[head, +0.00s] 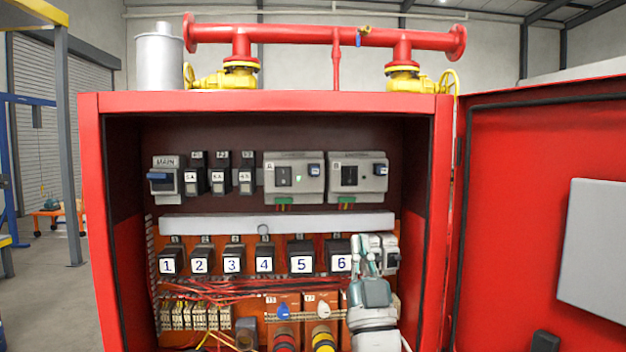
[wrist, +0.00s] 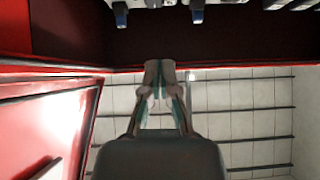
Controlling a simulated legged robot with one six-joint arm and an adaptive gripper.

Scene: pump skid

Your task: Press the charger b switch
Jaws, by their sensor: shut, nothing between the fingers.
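Two grey charger units sit at the upper right inside the red cabinet in the head view. The left unit (head: 293,177) is marked A. The right one, charger b (head: 357,173), has a dark rocker switch (head: 349,176) and a blue part (head: 380,170) at its right. My gripper (head: 367,240) is below charger b, in front of the lower row beside breaker 6, its fingers pointing up and apart from the charger. In the wrist view my gripper (wrist: 159,66) is shut and empty. Two blue parts (wrist: 120,14) show at that view's top edge; I cannot tell which units they belong to.
Numbered breakers (head: 264,260) line the lower row, under a pale cable duct (head: 275,223). A MAIN switch (head: 165,177) and small breakers are at upper left. The open red door (head: 540,200) stands at right. The cabinet's red side walls bound the space.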

